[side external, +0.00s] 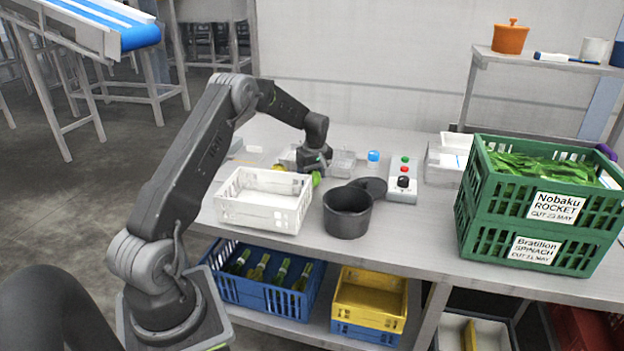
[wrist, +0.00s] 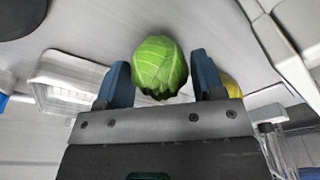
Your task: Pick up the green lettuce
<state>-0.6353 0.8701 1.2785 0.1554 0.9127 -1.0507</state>
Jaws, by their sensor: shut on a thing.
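The green lettuce (wrist: 160,66) is a round, leafy head between the two blue fingers of my gripper (wrist: 160,84) in the wrist view. The gripper is shut on it. In the side view my gripper (side external: 315,172) is low over the table, behind the white crate, and a small part of the lettuce (side external: 316,179) shows below it. Most of the lettuce is hidden there by the gripper. I cannot tell whether it touches the table.
A white crate (side external: 262,213) stands in front of my gripper, with a black pot (side external: 347,222) to its right. Clear trays (side external: 342,162) and a button box (side external: 403,181) are nearby. A yellow thing (wrist: 231,87) lies beside the right finger. Green crates (side external: 480,222) stand far right.

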